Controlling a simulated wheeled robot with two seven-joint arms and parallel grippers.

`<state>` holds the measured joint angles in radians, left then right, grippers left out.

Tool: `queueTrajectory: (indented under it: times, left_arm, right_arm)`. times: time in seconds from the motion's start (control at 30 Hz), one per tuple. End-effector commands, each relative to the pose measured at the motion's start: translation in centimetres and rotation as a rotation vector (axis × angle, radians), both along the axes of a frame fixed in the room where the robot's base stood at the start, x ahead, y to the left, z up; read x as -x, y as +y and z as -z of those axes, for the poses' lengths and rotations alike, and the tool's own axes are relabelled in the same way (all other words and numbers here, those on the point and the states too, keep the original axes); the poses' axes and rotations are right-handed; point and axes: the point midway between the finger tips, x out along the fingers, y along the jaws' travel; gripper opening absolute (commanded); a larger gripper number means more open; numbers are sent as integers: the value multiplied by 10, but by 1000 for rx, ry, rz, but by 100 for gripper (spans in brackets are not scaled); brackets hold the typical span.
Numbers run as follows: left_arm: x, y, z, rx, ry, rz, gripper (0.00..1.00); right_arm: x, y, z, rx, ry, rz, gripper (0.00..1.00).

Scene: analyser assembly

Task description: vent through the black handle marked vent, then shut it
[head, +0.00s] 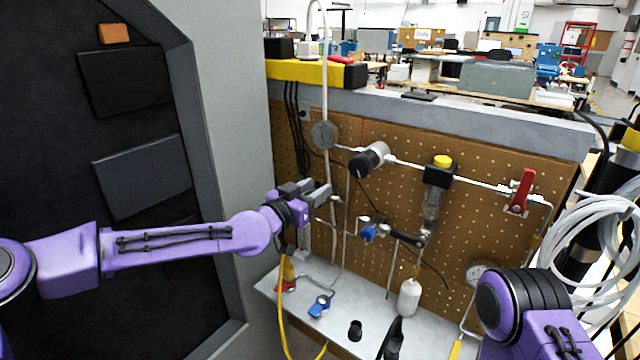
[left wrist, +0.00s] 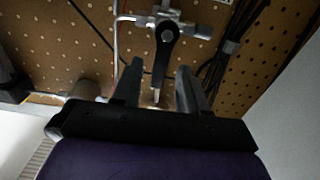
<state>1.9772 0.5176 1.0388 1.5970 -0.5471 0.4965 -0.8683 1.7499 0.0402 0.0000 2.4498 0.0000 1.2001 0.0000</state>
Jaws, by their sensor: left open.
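A black lever handle (left wrist: 165,45) sits on a small metal valve (left wrist: 160,18) in the left wrist view, in front of the pegboard. No vent marking is readable. My left gripper (left wrist: 160,82) is open, with one finger on each side of the handle's free end in that picture. Contact and depth cannot be told. In the head view my left gripper (head: 322,192) is at the left part of the pegboard. It hides what lies behind it, and I cannot make out this handle there. My right gripper is out of view; only part of my right arm shows.
The brown pegboard (head: 480,235) carries thin metal tubes, a red lever (head: 521,190), a black-and-yellow regulator (head: 440,171) and a blue knob (head: 368,233). A grey shelf (head: 330,340) below holds small parts. A grey cabinet wall (head: 230,130) stands close at left.

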Motion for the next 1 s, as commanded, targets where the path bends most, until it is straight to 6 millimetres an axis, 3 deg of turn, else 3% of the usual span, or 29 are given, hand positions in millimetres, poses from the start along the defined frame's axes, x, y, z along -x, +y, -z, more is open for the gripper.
queueTrajectory:
  times: [0.17, 0.23, 0.3, 0.33, 0.67, 1.0]
  left_arm:
    - [0, -2, 1, 0, 0, 2, 43]
    - [0, -2, 1, 0, 0, 2, 26]
    - [0, -2, 1, 0, 0, 2, 4]
    - [0, -2, 1, 0, 0, 2, 0]
    - [-1, 0, 2, 20, 13, 1, 0]
    - [-6, 8, 6, 182, 129, 0, 0]
  right_arm:
    - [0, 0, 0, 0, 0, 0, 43]
    - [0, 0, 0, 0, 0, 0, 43]
    - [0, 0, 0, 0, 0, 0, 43]
    - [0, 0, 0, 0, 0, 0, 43]
    - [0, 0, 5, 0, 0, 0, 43]
    - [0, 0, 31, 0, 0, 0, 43]
